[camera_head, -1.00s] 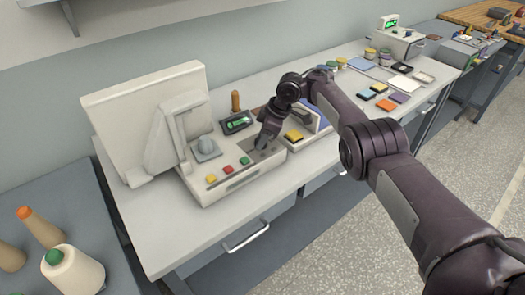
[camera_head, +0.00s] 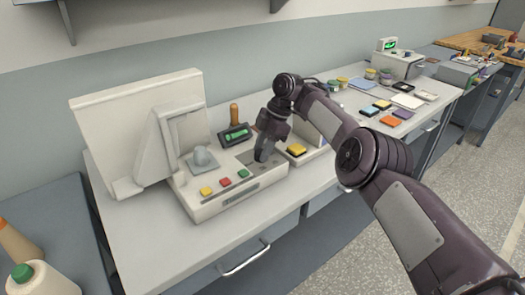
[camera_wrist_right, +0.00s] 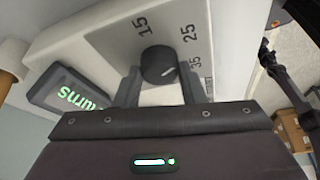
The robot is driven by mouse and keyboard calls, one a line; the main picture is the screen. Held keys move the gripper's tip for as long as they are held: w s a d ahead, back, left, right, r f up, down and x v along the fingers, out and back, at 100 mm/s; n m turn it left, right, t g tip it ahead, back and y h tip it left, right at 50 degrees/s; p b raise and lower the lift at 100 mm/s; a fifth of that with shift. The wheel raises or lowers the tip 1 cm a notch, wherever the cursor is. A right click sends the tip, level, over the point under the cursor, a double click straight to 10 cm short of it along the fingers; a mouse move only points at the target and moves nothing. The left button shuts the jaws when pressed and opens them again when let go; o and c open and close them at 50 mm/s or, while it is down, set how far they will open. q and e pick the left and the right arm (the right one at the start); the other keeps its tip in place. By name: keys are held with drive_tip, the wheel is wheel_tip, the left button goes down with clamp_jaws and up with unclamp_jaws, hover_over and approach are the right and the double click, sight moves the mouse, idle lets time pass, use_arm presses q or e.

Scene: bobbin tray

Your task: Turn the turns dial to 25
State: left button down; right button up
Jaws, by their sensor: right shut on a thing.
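The turns dial (camera_wrist_right: 158,66) is a round black knob with a pale pointer line, on the white panel of the winding machine (camera_head: 240,202). The panel carries the marks 15, 25 and 35. The pointer line faces right in the right wrist view, nearer 35 than 25. My right gripper (camera_wrist_right: 160,88) is shut on the dial, one finger on each side. In the head view my right gripper (camera_head: 262,156) is down on the panel and hides the dial. A dark display labelled "turns" (camera_wrist_right: 68,95) lies beside the panel. My left gripper is out of view.
Yellow, red and green buttons (camera_head: 225,182) line the machine's front edge, left of my right gripper. Several coloured pads and jars lie farther right.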

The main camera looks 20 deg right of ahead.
drive_tip(key=o, duration=1)
drive_tip(key=shift+d, duration=0.1)
drive_tip(key=v, duration=0.7)
drive_tip(key=shift+d+r+b, duration=0.1)
drive_tip(key=shift+r+b, duration=0.25)
drive_tip(key=shift+b, duration=0.05)
